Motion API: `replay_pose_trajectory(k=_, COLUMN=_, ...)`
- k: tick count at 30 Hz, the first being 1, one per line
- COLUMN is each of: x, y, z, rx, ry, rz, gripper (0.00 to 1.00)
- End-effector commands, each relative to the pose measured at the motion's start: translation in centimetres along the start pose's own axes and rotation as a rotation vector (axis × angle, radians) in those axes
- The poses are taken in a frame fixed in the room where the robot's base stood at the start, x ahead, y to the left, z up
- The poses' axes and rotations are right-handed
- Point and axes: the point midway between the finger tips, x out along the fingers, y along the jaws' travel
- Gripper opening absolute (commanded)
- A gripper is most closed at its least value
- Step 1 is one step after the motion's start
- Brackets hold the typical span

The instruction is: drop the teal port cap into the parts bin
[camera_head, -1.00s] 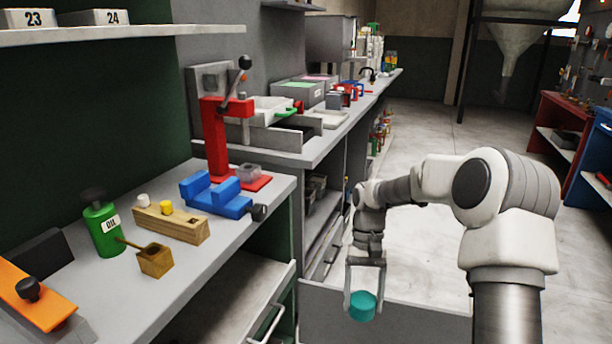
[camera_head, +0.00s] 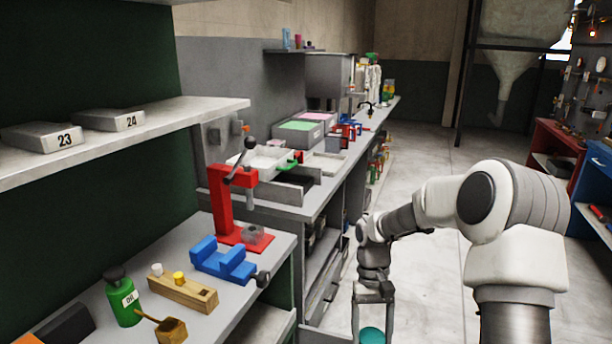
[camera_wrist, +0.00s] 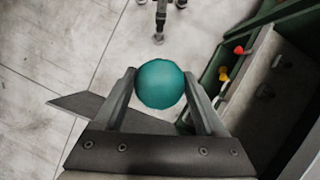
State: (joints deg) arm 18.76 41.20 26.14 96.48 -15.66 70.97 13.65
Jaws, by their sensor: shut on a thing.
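The teal port cap (camera_head: 371,336) is held between the fingers of my gripper (camera_head: 373,326), at the bottom of the head view and partly cut off by the frame edge. In the wrist view, the cap (camera_wrist: 160,84) sits between the two fingertips of my gripper (camera_wrist: 160,88), above the grey floor. The gripper is shut on it. The cap hangs over the aisle, right of the workbench. I cannot pick out the parts bin with certainty in these views.
A workbench (camera_head: 190,318) at left carries a blue vise (camera_head: 222,262), a red press (camera_head: 222,205), a green oil bottle (camera_head: 122,298) and a wooden block (camera_head: 184,292). A shelf (camera_head: 200,112) hangs above it. The concrete floor (camera_head: 428,265) ahead is open.

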Motion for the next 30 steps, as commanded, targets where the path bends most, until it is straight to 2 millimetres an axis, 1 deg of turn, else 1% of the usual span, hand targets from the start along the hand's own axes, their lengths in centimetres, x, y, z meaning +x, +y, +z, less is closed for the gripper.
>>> replay_pose_trajectory(k=1, x=-1.4, y=0.0, z=0.8, rx=0.000, ry=-0.003, rz=0.000, gripper=0.18)
replay_pose_trajectory(k=7, x=-2.6, y=0.0, z=1.8, rx=-0.001, ry=-0.001, rz=0.000, gripper=0.18)
replay_pose_trajectory(k=13, x=-2.9, y=0.0, z=2.1, rx=-0.001, ry=-0.001, rz=0.000, gripper=0.18)
replay_pose_trajectory(k=30, x=-2.8, y=0.0, z=2.1, rx=0.000, ry=0.001, rz=-0.001, gripper=0.18)
